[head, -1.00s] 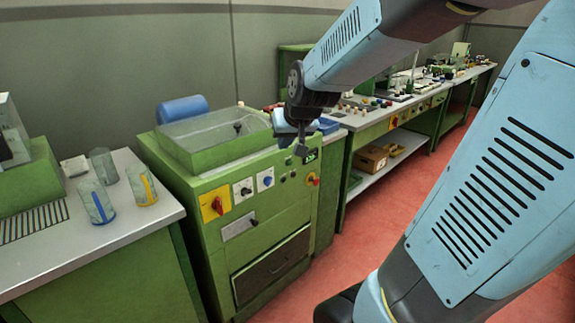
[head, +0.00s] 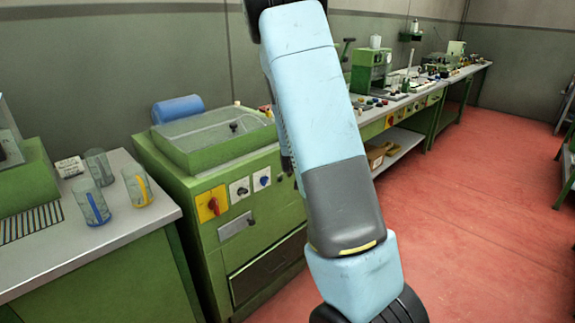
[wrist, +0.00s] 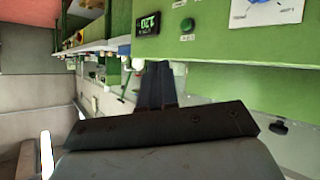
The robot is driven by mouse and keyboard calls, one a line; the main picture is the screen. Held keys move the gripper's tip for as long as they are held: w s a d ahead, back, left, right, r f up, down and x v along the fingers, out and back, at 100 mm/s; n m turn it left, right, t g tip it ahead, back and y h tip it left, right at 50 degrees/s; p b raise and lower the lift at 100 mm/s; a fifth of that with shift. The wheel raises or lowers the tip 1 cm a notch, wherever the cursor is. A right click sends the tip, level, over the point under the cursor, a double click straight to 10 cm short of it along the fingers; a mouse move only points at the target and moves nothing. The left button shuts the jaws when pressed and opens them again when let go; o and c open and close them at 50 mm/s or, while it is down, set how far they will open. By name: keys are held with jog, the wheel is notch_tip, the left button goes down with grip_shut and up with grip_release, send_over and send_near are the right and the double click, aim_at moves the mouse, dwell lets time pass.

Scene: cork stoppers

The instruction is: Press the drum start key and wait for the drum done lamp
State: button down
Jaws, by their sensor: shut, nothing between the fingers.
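The green drum machine (head: 178,222) stands left of centre in the head view, with a clear lid (head: 215,135) on top. Its front panel shows a red-and-yellow switch (head: 212,204) and two dials; my arm hides the panel's right part. In the wrist view, upside down, a lit green display (wrist: 147,23) sits beside a small round green control (wrist: 187,25) with a label too small to read. I cannot tell whether it is the start key or the done lamp. My gripper (wrist: 160,68) is shut and empty, apart from the panel, with its tips below that control in the picture. The head view hides it.
A grey bench (head: 120,240) at left holds two cups with blue (head: 93,205) and yellow (head: 137,187) marks. A blue cylinder (head: 178,109) lies behind the machine. A long workbench (head: 412,105) with many small items runs back right. The red floor (head: 470,220) at right is clear.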

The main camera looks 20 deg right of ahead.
jog(key=w+d+f+n+t+h, duration=0.2)
jog(key=d+f+n+t, duration=0.4)
jog(key=f, duration=0.4)
jog(key=shift+w+d+f+n, duration=0.15)
jog(key=shift+d+f+n, duration=0.2)
jog(key=shift+n, duration=0.35)
jog(key=shift+w+a, duration=0.1)
jog(key=shift+w, duration=0.05)
jog(key=w+a, duration=0.3)
jog(key=w, duration=0.5)
jog(key=shift+w, duration=0.2)
dwell(1.8)
jog(key=shift+w+a, duration=0.1)
jog(key=shift+w, duration=0.05)
